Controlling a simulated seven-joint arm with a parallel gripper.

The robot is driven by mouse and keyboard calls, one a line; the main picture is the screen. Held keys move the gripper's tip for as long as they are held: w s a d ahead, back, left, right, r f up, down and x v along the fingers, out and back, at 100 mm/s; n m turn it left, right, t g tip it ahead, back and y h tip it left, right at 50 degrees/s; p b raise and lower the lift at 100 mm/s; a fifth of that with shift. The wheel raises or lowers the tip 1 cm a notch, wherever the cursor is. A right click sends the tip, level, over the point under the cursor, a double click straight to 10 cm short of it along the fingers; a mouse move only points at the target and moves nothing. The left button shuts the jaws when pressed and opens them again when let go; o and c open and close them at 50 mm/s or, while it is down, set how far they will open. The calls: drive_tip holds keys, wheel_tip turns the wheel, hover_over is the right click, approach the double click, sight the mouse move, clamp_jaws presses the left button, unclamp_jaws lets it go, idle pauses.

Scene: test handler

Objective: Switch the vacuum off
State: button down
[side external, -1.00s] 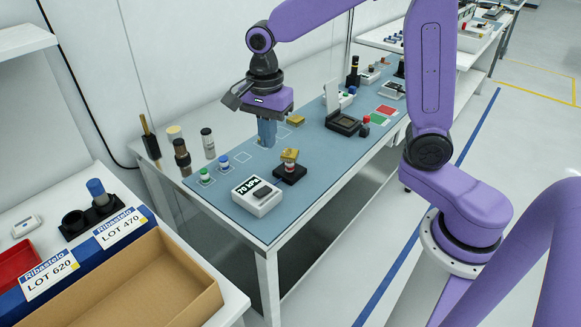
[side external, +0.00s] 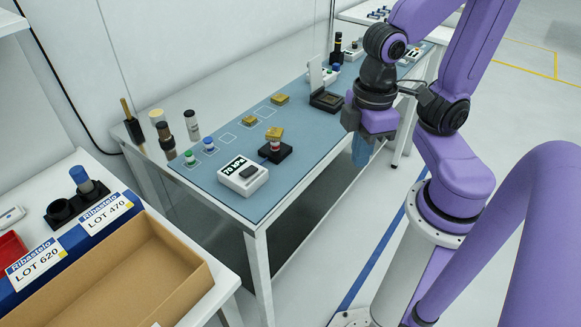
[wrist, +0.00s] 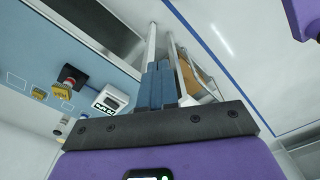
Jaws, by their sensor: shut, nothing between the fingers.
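The vacuum unit, a white box (side external: 243,182) with a kPa display (side external: 233,165) and a dark rocker switch (side external: 249,171), sits at the near end of the blue mat. The display's digits look like 70, and I cannot tell the rocker's position. The box also shows in the wrist view (wrist: 119,96). Behind it, a black base (side external: 280,153) carries a red-and-white post with a gold block (side external: 274,133) on top. My gripper (side external: 360,160) is shut and empty, its blue fingers pointing down beyond the table's front edge, right of the box. Its fingers also show in the wrist view (wrist: 160,85).
Green (side external: 190,158) and blue (side external: 209,144) buttons stand left of the box. Another gold block (side external: 280,99) lies farther back on the mat. A black socket with a raised lid (side external: 326,99) stands beyond. Several cylinders stand along the wall. A cardboard box (side external: 120,265) is at lower left.

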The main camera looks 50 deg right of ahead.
drive_tip(key=c, duration=1.8)
unclamp_jaws()
drive_tip(key=shift+s+d+f+n, duration=0.1)
drive_tip(key=shift+s+d+n, duration=0.1)
drive_tip(key=shift+s+n, duration=0.35)
drive_tip(key=o, duration=0.5)
drive_tip(key=shift+n, duration=0.25)
drive_tip(key=shift+c, duration=0.2)
drive_tip(key=o, duration=0.4)
drive_tip(key=shift+w, duration=0.15)
wheel_tip(320, 180, up, 2)
drive_tip(key=m+y, duration=0.4)
drive_tip(key=m, duration=2.6)
hover_over(250, 170)
drive_tip(key=d, duration=0.8)
drive_tip(key=x, duration=1.7)
drive_tip(key=shift+a, duration=0.3)
drive_tip(key=shift+c, duration=0.2)
clamp_jaws()
